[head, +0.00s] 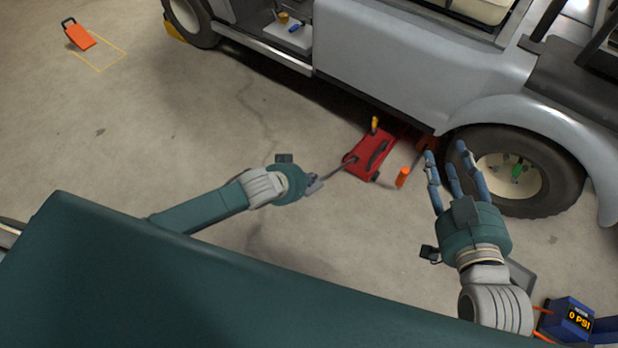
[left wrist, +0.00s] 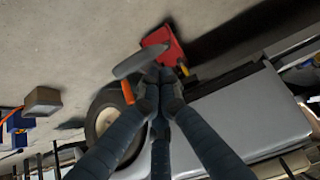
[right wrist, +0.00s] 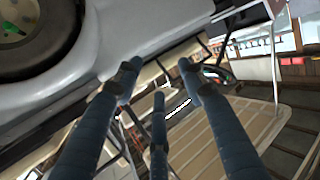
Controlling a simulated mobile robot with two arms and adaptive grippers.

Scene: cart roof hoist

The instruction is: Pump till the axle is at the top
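The red floor jack (head: 370,158) stands on the floor beside the grey cart (head: 390,60), just left of its wheel (head: 518,170). A thin grey handle (head: 336,172) slopes from the jack toward my left gripper (head: 316,184). In the left wrist view the jack (left wrist: 165,45) and the handle's grey bar (left wrist: 138,62) show just beyond the left fingertips (left wrist: 163,86). Those fingers are drawn together; I cannot tell whether they touch the bar. My right gripper (head: 452,160) is open and empty, its fingers spread before the wheel. The axle is hidden under the cart.
An orange post (head: 402,177) stands right of the jack. An orange chock (head: 80,36) lies by a yellow floor outline at the far left. The floor left of the jack is clear.

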